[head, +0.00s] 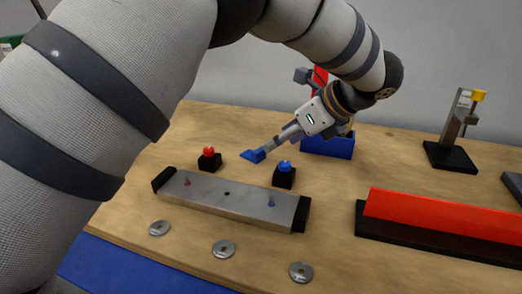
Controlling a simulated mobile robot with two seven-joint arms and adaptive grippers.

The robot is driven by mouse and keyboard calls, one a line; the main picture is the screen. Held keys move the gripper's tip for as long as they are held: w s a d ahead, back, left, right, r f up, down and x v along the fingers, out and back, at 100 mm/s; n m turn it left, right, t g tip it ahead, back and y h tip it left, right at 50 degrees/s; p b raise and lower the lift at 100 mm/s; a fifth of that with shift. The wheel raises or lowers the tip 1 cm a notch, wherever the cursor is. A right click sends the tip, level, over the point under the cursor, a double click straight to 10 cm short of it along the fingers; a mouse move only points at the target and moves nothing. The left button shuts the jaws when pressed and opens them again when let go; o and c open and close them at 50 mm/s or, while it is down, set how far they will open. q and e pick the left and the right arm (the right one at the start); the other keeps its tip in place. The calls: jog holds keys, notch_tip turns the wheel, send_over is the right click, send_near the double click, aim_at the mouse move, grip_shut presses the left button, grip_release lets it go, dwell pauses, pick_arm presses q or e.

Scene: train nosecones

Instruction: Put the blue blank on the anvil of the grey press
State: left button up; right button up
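My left gripper (264,149) reaches down and to the left, over the table's middle. Its grey fingers look closed on a small blue wedge-shaped piece, which I take as the blue blank (251,156). How high the blank is above the table is hard to tell. A press with a grey column (452,118), a yellow top part and a black base stands at the back right, well apart from the gripper. Its anvil is too small to make out. My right gripper is not in view.
A steel plate (245,207) with black ends lies in front. Red (209,153) and blue (285,167) knobs sit on black blocks. Several washers (223,249) lie near the front edge. A blue bin (329,147) is behind my gripper; a long red block (440,215) lies right.

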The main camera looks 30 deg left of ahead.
aim_at(260, 150)
pick_arm(q)
jog(key=x, duration=0.7)
jog(key=shift+s+a+r, duration=0.1)
jog(key=shift+a, duration=0.15)
jog(key=c, duration=1.2)
jog(key=shift+r, duration=0.1)
jog(key=shift+c, duration=0.2)
